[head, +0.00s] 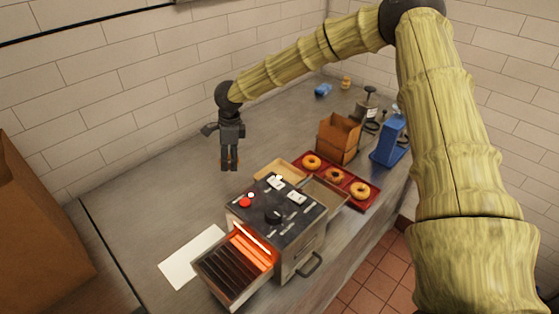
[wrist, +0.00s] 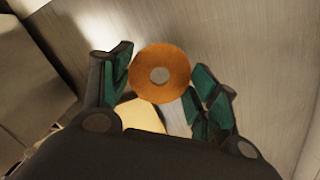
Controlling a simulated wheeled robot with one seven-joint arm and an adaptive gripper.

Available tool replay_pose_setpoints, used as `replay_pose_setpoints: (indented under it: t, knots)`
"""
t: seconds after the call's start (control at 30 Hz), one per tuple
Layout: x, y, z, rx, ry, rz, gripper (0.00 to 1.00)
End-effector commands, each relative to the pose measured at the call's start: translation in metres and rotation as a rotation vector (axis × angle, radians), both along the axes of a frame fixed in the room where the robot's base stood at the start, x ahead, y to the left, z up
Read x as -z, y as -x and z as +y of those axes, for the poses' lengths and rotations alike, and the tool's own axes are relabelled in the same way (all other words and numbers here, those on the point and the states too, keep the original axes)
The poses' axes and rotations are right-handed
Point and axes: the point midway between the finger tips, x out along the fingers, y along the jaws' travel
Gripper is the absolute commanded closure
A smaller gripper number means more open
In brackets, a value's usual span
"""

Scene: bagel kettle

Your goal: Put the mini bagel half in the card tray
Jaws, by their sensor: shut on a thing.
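My gripper (head: 230,165) hangs pointing down over the counter, to the left of and behind the toaster. It is shut on the mini bagel half (wrist: 160,86), an orange-brown ring with a pale hole, gripped at its sides by the green-padded fingers in the wrist view. In the head view, only slivers of it show between the fingers. A shallow tan tray, which looks like the card tray (head: 266,169), lies on the counter behind the toaster, to the right of my gripper and apart from it; the toaster partly hides it.
The toaster (head: 276,219) has glowing orange slots at its front. A red tray (head: 343,176) holds 3 bagels. A brown card box (head: 338,138) and a blue device (head: 390,143) stand behind. A white sheet (head: 193,257) lies front left. The counter's left side is clear.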

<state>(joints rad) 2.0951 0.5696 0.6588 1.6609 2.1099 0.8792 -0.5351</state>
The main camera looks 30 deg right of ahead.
Motion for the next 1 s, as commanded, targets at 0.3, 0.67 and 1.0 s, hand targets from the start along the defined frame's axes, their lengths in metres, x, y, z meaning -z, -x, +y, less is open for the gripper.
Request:
replay_pose_setpoints:
  t: [0.3,0.67,1.0]
  knots:
    - [0.006,0.008,-0.028,0.349,0.001,-0.001,0.56]
    - [0.013,0.02,-0.06,0.737,0.002,-0.001,0.56]
    - [0.019,0.034,-0.089,1.103,0.002,-0.002,0.56]
